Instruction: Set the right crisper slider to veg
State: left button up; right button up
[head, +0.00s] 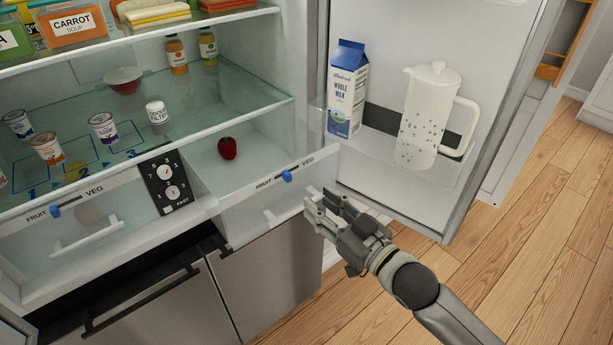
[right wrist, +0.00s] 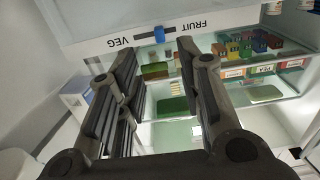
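The right crisper slider (head: 287,175) is a small blue knob on the white front strip of the right crisper drawer (head: 245,205). It stands about midway between FRUIT on its left and VEG on its right. My right gripper (head: 318,200) is open and empty, in front of the drawer, below and to the right of the slider. In the right wrist view the slider (right wrist: 159,34) shows beyond and between the spread fingers of the gripper (right wrist: 157,52), apart from them. My left gripper is out of view.
The left crisper has its own blue slider (head: 55,211), and a dial panel (head: 164,182) sits between the drawers. The open fridge door, at right, holds a milk carton (head: 347,88) and a white pitcher (head: 430,115).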

aim_at(290, 178)
jog(key=p+x, duration=0.1)
jog(key=x, duration=0.7)
jog(key=shift+w+a, duration=0.25)
jog(key=shift+w, duration=0.05)
jog(key=shift+w+a+p, duration=0.3)
jog(key=shift+w+a, duration=0.1)
jog(key=shift+w, duration=0.1)
jog(key=shift+c, duration=0.3)
grip_shut()
